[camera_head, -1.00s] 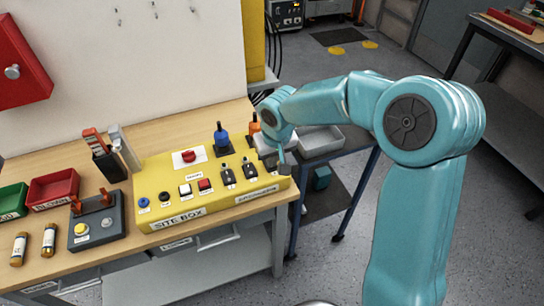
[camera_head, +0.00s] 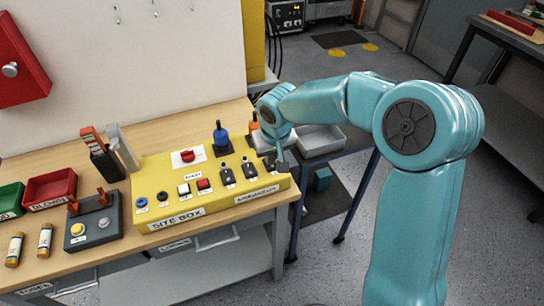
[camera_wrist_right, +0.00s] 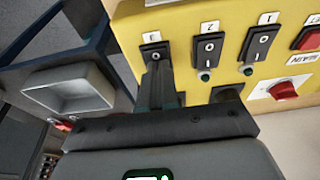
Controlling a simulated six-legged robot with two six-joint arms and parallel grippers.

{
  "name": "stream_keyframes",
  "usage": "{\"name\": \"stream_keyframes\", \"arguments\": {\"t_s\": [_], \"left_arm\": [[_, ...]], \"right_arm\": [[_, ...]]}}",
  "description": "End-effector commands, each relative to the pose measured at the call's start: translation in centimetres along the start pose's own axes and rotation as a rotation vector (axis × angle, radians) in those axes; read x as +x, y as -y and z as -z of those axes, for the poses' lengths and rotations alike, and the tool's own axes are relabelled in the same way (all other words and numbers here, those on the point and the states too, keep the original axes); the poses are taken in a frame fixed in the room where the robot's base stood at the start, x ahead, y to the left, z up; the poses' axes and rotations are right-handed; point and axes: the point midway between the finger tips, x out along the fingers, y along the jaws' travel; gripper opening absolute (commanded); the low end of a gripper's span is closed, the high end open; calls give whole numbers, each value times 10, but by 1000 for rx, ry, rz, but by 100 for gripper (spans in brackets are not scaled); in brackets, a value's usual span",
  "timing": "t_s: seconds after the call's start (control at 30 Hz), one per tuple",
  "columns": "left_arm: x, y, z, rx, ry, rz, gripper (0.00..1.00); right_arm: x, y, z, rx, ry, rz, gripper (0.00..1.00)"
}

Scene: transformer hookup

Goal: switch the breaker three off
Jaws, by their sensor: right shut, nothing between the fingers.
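The yellow site box (camera_head: 160,212) lies on the wooden bench. Breaker three (camera_wrist_right: 154,48) is a black rocker at the left end of the row in the right wrist view, its lower part hidden behind my fingers. Breaker two (camera_wrist_right: 208,47) and breaker one (camera_wrist_right: 258,43) stand beside it; they also show in the head view, breaker two (camera_head: 249,170) and breaker one (camera_head: 227,176). My right gripper (camera_wrist_right: 160,72) is shut and empty, its tips at or just above breaker three; contact is unclear. It also shows at the box's right end (camera_head: 282,168). My left gripper is out of view.
Green lamps (camera_wrist_right: 205,76) sit by breakers one and two. A red rotary knob (camera_head: 187,156) and several push buttons (camera_head: 184,190) share the box. A grey tray (camera_head: 321,141) sits on the side table at right.

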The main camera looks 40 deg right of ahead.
Motion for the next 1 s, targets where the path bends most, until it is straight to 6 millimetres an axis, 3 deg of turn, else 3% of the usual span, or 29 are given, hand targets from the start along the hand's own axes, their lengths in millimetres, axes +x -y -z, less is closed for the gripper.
{"name": "stream_keyframes", "arguments": {"t_s": [0.3,0.43,0.63,0.7,1.0], "left_arm": [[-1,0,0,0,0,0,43],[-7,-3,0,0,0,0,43],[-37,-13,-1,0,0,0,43],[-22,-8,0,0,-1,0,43],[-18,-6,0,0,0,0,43]], "right_arm": [[0,0,2,1,0,0,0],[-9,-1,4,1,-1,0,0],[-51,-2,15,0,-3,0,0],[-59,-2,8,0,-7,1,0],[-119,-3,-6,-1,-4,1,0]]}}
